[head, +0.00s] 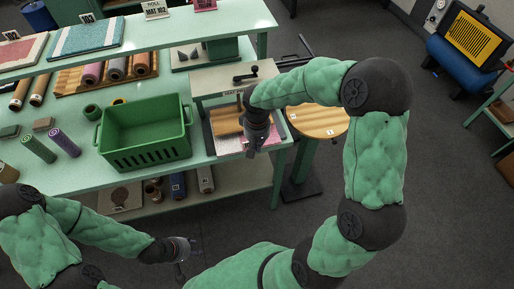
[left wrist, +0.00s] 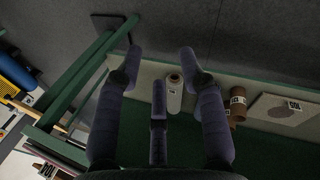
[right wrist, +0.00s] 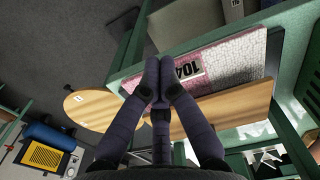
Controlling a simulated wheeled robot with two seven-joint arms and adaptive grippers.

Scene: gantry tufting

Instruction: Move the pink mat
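The pink mat (right wrist: 225,55), with a white label reading 104, lies flat near the bench's front edge, in front of a wooden board (right wrist: 238,102). In the head view the mat (head: 229,146) is partly hidden by my right arm. My right gripper (right wrist: 158,68) is at the mat's end beside the label, its fingertips together and seemingly pinching that edge. It also shows pointing down in the head view (head: 252,151). My left gripper (left wrist: 161,58) is open and empty, low in front of the bench; it also shows in the head view (head: 186,262).
A green crate (head: 145,135) stands on the bench left of the mat, with several rolls beyond it. A round wooden table (head: 322,121) stands right of the bench. The lower shelf (head: 232,180) holds rolls. Open floor (head: 440,200) lies to the right.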

